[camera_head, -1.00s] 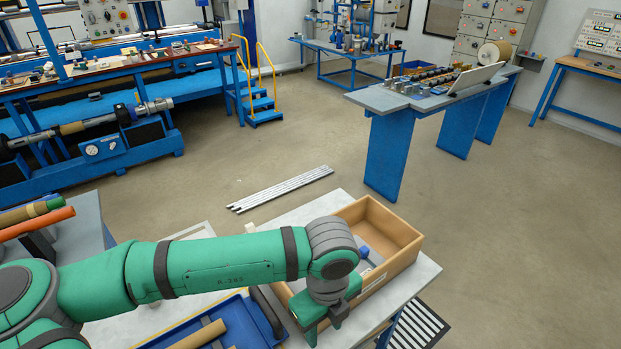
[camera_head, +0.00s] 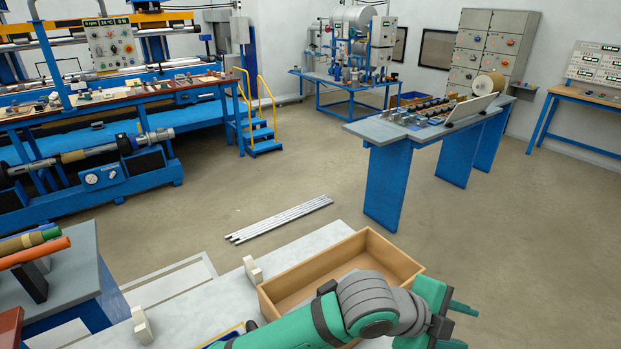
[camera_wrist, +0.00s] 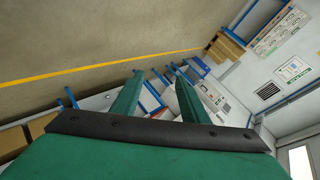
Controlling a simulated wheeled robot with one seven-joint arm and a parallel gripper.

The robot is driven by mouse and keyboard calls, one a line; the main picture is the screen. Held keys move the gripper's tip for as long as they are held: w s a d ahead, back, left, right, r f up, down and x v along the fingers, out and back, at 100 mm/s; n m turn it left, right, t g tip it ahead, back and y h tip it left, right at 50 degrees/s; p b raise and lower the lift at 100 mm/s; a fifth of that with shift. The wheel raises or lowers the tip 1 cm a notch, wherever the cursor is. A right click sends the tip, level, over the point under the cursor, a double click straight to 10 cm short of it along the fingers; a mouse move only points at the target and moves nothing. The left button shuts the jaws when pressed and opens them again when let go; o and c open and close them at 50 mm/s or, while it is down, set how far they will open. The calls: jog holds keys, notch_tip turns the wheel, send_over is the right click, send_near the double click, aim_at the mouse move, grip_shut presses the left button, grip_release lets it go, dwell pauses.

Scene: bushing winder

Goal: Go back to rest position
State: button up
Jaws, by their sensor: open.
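My gripper (camera_head: 462,326) is at the lower right of the head view, with its green fingers spread and pointing right. It is just right of the wooden box (camera_head: 415,272), clear of its rim. In the wrist view my gripper (camera_wrist: 153,82) shows two green fingers apart with nothing between them. The wrist view is tilted and looks out over the floor and the wall. My forearm hides part of the box's near side and inside.
The box stands on a light table (camera_head: 215,302) with two white blocks. A blue-legged bench (camera_head: 385,130) with parts stands beyond. Metal bars (camera_head: 280,218) lie on the floor. A large blue winding machine (camera_head: 100,195) fills the left. The floor between is open.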

jog(key=w+d+r+n+t+h, duration=0.3)
jog(key=r+n+t+h, duration=0.3)
jog(key=r, duration=0.5)
jog(key=w+a+f+n+t+y, duration=0.3)
jog(key=a+f+n+t+y, duration=0.3)
jog(key=a+n+t, duration=0.7)
jog(key=s+a+f+n+g+y, duration=0.1)
jog(key=s+a+f+n+y, duration=0.15)
jog(key=f+n, duration=0.2)
jog(key=s+a+f+n+g+y, duration=0.1)
jog(key=f+n+y, duration=0.25)
jog(key=f, duration=0.25)
jog(key=s+a+f+n+g+y, duration=0.1)
jog(key=s+a+f+y, duration=0.1)
jog(key=s+a+f, duration=0.4)
jog(key=s+a+f+n+g+y, duration=0.1)
jog(key=s+a+f+g+y, duration=0.15)
jog(key=s+f, duration=0.65)
jog(key=s+a+f+m, duration=0.1)
jog(key=s+a, duration=0.5)
jog(key=s, duration=0.6)
jog(key=shift+s+m, duration=0.25)
jog(key=shift+m, duration=0.15)
jog(key=shift+f+g, duration=0.1)
jog(key=shift+g, duration=0.15)
jog(key=shift+c, duration=1.2)
jog(key=shift+w, duration=0.1)
